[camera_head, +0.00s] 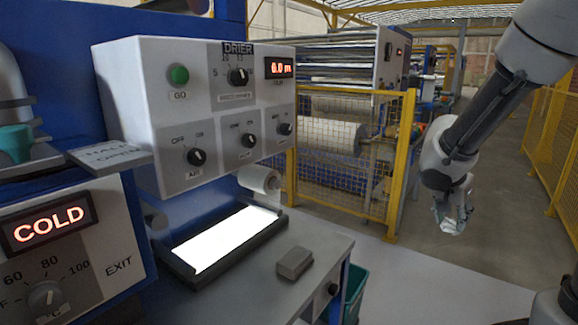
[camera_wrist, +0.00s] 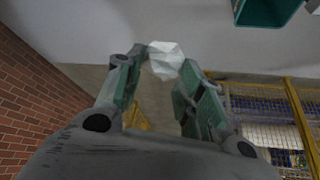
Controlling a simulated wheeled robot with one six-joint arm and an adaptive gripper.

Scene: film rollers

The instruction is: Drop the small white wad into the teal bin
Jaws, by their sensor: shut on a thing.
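The small white wad (camera_wrist: 165,60) is crumpled and sits between the fingertips of my gripper (camera_wrist: 166,72) in the wrist view. My gripper (camera_head: 453,215) is shut on it and holds it in the air at the right of the head view, where the wad (camera_head: 452,227) shows at the fingertips. The teal bin (camera_head: 355,290) stands on the floor beside the grey bench, left of and below my gripper, and is partly hidden by the bench. In the wrist view the bin (camera_wrist: 262,22) shows at the top right, apart from the wad; its inside is mostly out of view.
The grey bench (camera_head: 318,245) carries a lit panel (camera_head: 225,238) and a small grey block (camera_head: 295,262). A drier control box (camera_head: 200,100) hangs above it. A yellow mesh fence (camera_head: 350,150) stands behind the bin, and another (camera_head: 560,140) at the far right. Pale floor (camera_head: 430,285) lies open between.

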